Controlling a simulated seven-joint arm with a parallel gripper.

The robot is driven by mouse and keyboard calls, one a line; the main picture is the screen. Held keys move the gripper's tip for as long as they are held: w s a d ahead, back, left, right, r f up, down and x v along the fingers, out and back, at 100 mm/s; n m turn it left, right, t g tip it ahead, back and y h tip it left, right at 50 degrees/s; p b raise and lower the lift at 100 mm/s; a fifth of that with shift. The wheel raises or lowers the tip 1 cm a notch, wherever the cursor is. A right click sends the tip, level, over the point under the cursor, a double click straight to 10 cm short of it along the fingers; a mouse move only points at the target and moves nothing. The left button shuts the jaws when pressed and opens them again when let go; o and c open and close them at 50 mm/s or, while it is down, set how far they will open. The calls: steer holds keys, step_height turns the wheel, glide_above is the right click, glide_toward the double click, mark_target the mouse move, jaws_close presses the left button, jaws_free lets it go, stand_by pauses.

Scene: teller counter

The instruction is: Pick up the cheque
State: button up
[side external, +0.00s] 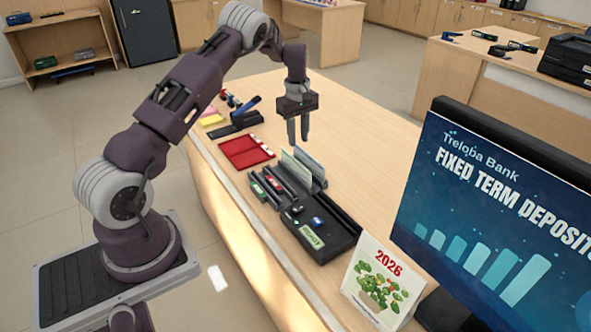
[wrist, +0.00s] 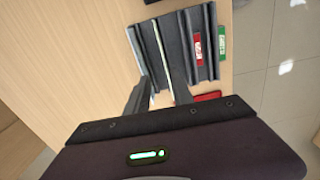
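A pale slip that looks like the cheque (side external: 296,171) stands upright in a slot of the black desk organizer (side external: 345,238). In the wrist view, thin pale edges show between the organizer's dark dividers, one of them the likely cheque (wrist: 158,60); its printing cannot be read. My gripper (side external: 298,138) points down above the counter, just behind and above the slip in the side view. Its two fingers are apart with nothing visible between them. In the wrist view my gripper (wrist: 160,90) has its fingertips close to the organizer's slotted end.
The organizer also holds red and green items and a blue one. A 2026 calendar (side external: 380,285) and a monitor (side external: 490,210) stand in front. The counter behind is clear.

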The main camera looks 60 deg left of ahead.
mark_target(295, 162)
steer(key=f, duration=0.9)
steer(key=shift+s+a+f, duration=0.1)
steer(key=shift+s+f, duration=0.25)
steer(key=shift+s, duration=0.05)
jaws_close()
